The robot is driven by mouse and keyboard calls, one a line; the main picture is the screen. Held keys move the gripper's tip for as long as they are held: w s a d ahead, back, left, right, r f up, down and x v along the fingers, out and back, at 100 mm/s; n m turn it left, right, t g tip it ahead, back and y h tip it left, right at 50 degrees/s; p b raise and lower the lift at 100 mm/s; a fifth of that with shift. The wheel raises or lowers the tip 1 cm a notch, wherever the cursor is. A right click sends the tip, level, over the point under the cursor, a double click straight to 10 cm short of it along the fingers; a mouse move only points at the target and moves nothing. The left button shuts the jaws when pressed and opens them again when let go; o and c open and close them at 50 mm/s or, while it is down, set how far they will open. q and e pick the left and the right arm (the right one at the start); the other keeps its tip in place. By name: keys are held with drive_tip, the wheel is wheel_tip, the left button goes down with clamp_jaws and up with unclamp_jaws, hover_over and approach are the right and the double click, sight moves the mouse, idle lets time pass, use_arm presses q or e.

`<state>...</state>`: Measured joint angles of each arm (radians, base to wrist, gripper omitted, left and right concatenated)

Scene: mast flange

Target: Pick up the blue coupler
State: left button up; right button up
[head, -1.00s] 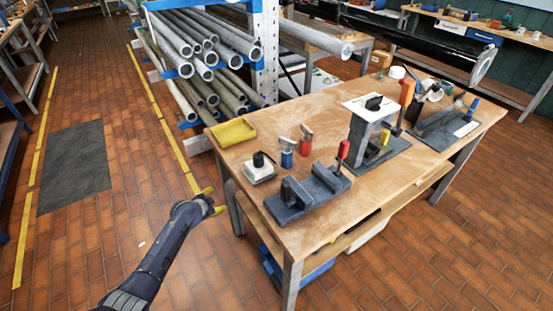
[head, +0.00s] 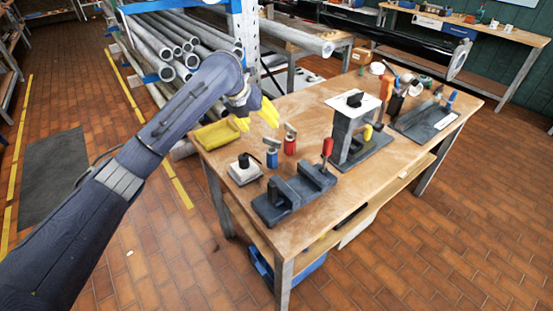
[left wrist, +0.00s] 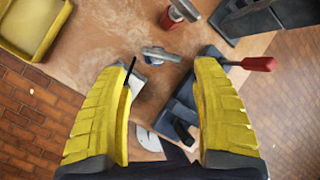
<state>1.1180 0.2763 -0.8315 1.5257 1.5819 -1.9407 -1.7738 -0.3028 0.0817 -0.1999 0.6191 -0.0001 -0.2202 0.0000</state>
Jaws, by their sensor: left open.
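The blue coupler (head: 272,157), a small blue cylinder with a grey top, stands upright on the wooden table. In the left wrist view its grey top (left wrist: 160,54) shows just beyond and between my fingertips; its blue body is hardly visible there. My left gripper (head: 258,117) has yellow fingers, is open and empty, and hangs above the table near the coupler. In the left wrist view the fingers (left wrist: 162,67) are wide apart. My right gripper is not in view.
A red coupler (head: 290,143) stands close behind the blue one. A dark vice (head: 293,193) with a red handle, a white block with a black knob (head: 244,168) and a yellow tray (head: 217,134) are nearby. A dark stand (head: 343,140) rises to the right.

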sight(272, 140)
use_arm(q)
drive_tip(key=d+f+m, duration=0.1)
drive_tip(key=f, duration=0.1)
drive_tip(key=w+d+f+m+y, duration=0.1)
drive_tip(key=f+m, duration=0.1)
drive_tip(key=f, duration=0.1)
drive_tip(key=d+f+m, duration=0.1)
drive_tip(key=f, duration=0.2)
drive_tip(key=shift+w+d+f+y, duration=0.1)
drive_tip(key=shift+w+d+y, duration=0.15)
drive_tip(key=shift+w+y, duration=0.05)
drive_tip(key=shift+x, duration=2.8)
